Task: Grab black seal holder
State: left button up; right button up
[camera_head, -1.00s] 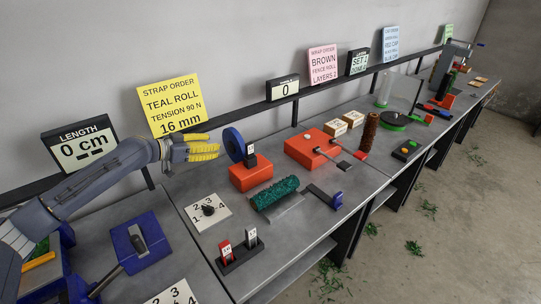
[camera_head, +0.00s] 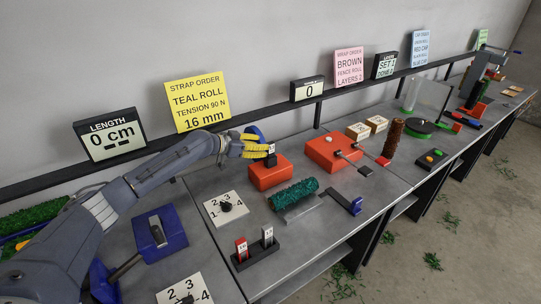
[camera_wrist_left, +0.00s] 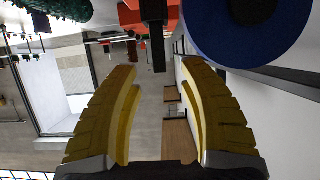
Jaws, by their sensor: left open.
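A black upright piece with a small white label (camera_head: 271,150) stands on an orange-red block (camera_head: 268,172). It also shows as a black post (camera_wrist_left: 155,35) at the top of the left wrist view, beyond my fingertips. I cannot tell which of these is the black seal holder. My left gripper (camera_head: 258,147), with yellow fingers, is open and empty beside the blue roll (camera_head: 257,133), partly covering it. The fingers (camera_wrist_left: 158,75) are spread wide in the wrist view. My right gripper is not in view.
A numbered dial (camera_head: 226,208), a teal roll (camera_head: 294,194) and a blue-handled lever (camera_head: 346,203) lie in front of the orange-red block. A second orange-red box (camera_head: 330,150) stands to the right. Signs line the back rail. Bare grey bench lies around the dial.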

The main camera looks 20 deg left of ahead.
aim_at(270, 154)
pick_arm(q)
jog(key=shift+x, duration=2.75)
jog(key=shift+r, duration=0.1)
grip_shut()
